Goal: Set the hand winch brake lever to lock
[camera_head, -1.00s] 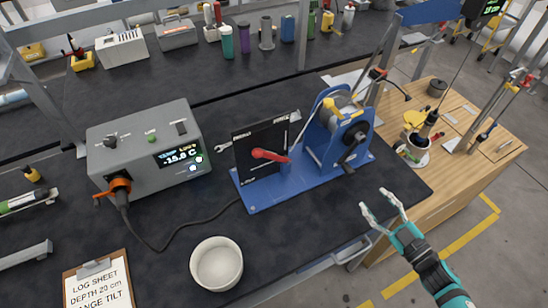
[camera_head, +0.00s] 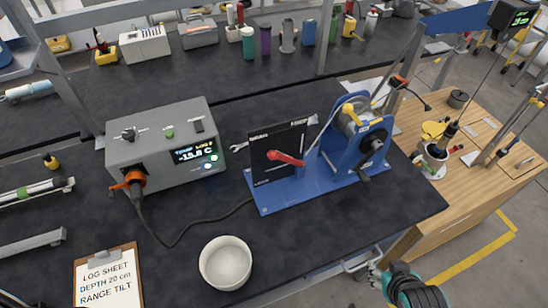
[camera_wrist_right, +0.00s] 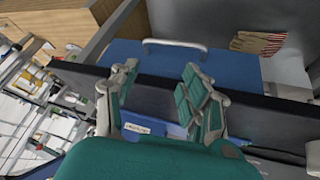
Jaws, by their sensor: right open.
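The hand winch (camera_head: 362,140) stands on a blue base plate (camera_head: 330,186) on the dark bench. Its red brake lever (camera_head: 287,158) lies across a black upright panel (camera_head: 262,172), the thick end pointing left and slightly up. The panel has small white labels at its upper corners, too small to read surely. My right gripper (camera_head: 377,278) is low at the front edge of the bench, well apart from the lever. In the right wrist view the right gripper (camera_wrist_right: 157,82) has its fingers spread with nothing between them. The lever is not seen there. My left gripper is out of view.
A grey control box (camera_head: 165,145) with a cable stands left of the winch. A white bowl (camera_head: 225,263) and a clipboard (camera_head: 108,277) are near the front. A wooden cabinet (camera_head: 440,212) with tools is at right. The bench in front of the winch is clear.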

